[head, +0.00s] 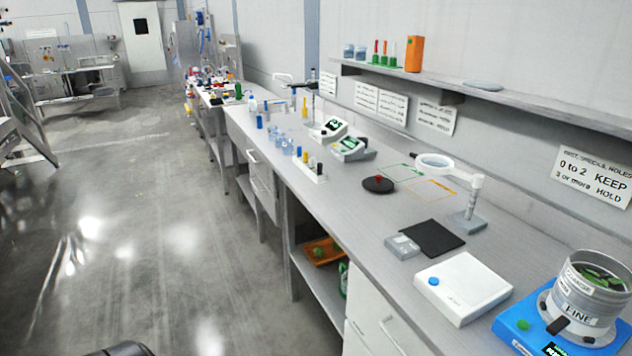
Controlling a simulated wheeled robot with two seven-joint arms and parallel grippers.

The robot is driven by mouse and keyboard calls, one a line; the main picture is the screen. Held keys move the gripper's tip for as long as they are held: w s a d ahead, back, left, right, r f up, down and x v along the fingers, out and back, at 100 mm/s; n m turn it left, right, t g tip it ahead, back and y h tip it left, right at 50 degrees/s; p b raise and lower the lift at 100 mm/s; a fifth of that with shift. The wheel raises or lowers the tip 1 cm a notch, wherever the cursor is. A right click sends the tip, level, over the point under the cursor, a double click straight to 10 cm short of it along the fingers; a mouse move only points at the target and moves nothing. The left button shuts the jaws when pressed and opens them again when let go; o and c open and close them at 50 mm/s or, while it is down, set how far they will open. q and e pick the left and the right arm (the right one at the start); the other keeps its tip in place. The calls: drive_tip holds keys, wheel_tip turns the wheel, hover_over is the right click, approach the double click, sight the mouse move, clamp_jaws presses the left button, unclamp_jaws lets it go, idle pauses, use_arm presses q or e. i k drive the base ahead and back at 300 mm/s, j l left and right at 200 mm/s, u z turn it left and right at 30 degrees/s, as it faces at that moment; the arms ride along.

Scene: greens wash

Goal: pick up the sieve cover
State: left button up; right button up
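No part is labelled as the sieve cover, and I cannot tell for certain which thing it is. A flat grey disc (483,86) lies on the wall shelf. A flat black disc with a red knob (378,184) lies on the bench, left of the ring magnifier. A metal sieve stack (590,292) marked "FINE" stands on a blue base at the bottom right. Its top is open and green pieces show inside. Neither of my grippers is in view.
A long grey bench (345,205) runs along the wall. A white box with a blue button (463,288), a black mat (431,238) and a ring magnifier on a stand (466,218) stand near the sieve stack. The floor (170,220) left of the bench is clear.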

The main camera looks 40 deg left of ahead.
sight(377, 183)
drive_tip(key=u, duration=1)
drive_tip(key=z, duration=0.3)
drive_tip(key=i+j+z, duration=0.2)
drive_tip(key=z, duration=0.3)
drive_tip(key=i+j+z, duration=0.1)
drive_tip(key=j+z, duration=1)
drive_tip(key=j, duration=0.7)
drive_tip(key=j+z, duration=0.2)
drive_tip(key=j, duration=0.65)
drive_tip(key=k+j+z, duration=0.15)
drive_tip(key=j, duration=0.65)
